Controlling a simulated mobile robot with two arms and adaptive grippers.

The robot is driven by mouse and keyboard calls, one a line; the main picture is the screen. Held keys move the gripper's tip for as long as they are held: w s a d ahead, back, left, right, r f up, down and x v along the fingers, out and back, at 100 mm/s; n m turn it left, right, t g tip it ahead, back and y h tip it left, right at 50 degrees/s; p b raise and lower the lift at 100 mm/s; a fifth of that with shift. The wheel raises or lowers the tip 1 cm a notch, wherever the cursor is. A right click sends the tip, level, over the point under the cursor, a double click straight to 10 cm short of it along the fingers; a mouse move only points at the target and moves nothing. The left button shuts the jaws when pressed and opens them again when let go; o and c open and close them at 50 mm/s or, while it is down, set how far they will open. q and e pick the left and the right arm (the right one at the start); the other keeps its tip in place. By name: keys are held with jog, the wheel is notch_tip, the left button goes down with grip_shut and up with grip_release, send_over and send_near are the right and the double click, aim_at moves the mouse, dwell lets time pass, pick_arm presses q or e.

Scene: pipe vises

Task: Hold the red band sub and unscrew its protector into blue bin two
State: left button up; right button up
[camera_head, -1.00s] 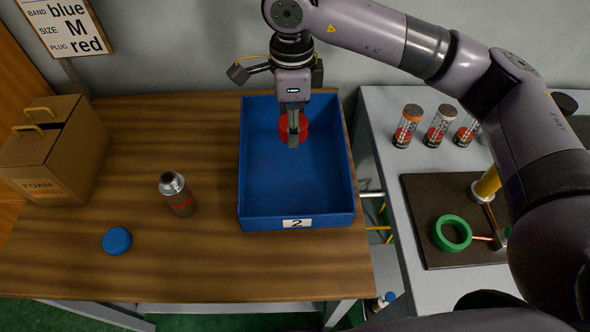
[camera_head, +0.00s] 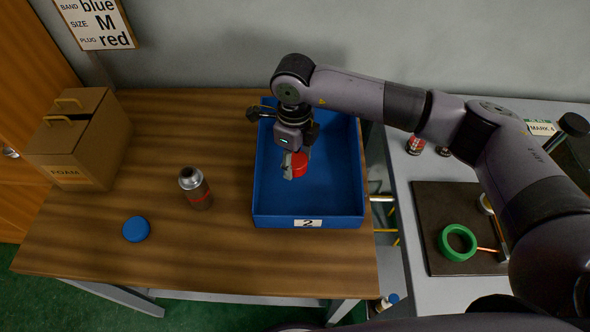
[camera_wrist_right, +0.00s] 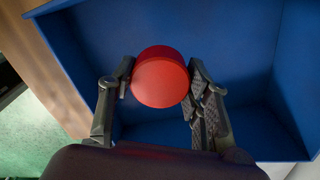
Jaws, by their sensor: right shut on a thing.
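The sub (camera_head: 196,188), a dark grey cylinder with a red band and a bare metallic top, stands upright on the wooden table, left of the bin. Blue bin two (camera_head: 308,222) is on the table with a white "2" label on its front. My right gripper (camera_head: 295,170) is over the bin and shut on a red protector (camera_head: 300,163). In the right wrist view the round red protector (camera_wrist_right: 161,78) sits between both fingers, with blue bin walls around it. I cannot tell whether it touches the bin floor. My left gripper is not in view.
A blue cap (camera_head: 136,229) lies on the table, front left of the sub. A cardboard FOAM box (camera_head: 82,140) stands at the left. A grey bench at the right holds a dark mat with a green ring (camera_head: 457,243). A sign (camera_head: 97,22) hangs behind.

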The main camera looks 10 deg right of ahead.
aim_at(295, 183)
notch_tip(295, 183, down, 6)
jog(key=shift+r+p, duration=0.1)
jog(key=shift+p, duration=0.45)
jog(key=shift+f, duration=0.25)
jog(key=shift+f, duration=0.1)
jog(key=shift+f+b, duration=0.15)
jog(key=shift+b, duration=0.15)
jog(key=o, duration=1.3)
